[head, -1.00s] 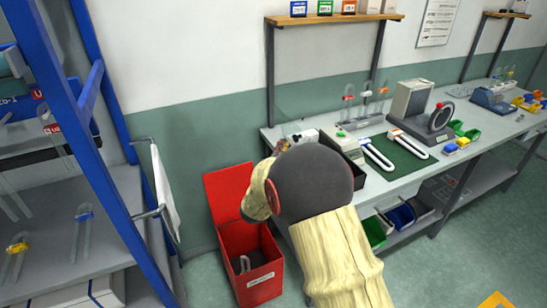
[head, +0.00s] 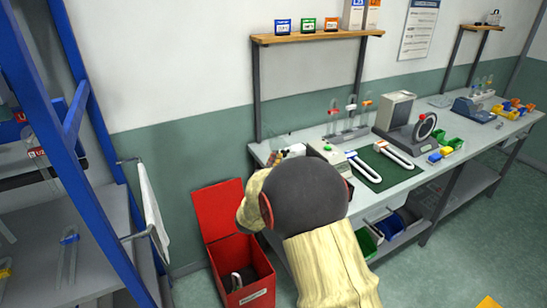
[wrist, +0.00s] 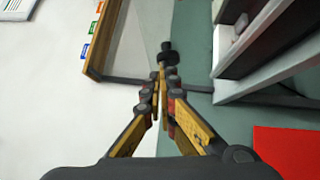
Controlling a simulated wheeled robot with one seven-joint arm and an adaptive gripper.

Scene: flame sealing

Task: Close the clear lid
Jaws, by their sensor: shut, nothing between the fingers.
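I cannot clearly make out the clear lid in either view. A pale device (head: 294,151) stands at the left end of the workbench, partly hidden behind my arm, and the lid cannot be told apart there. My gripper (wrist: 162,72) is shut and empty in the wrist view, its fingers meeting in front of the green wall band. In the head view my arm covers most of the gripper, which is at the bench's left end. Whether it touches anything there is hidden.
A wooden shelf (head: 318,36) hangs above. An open red bin (head: 222,266) stands below left. A blue rack (head: 95,165) is at the left.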

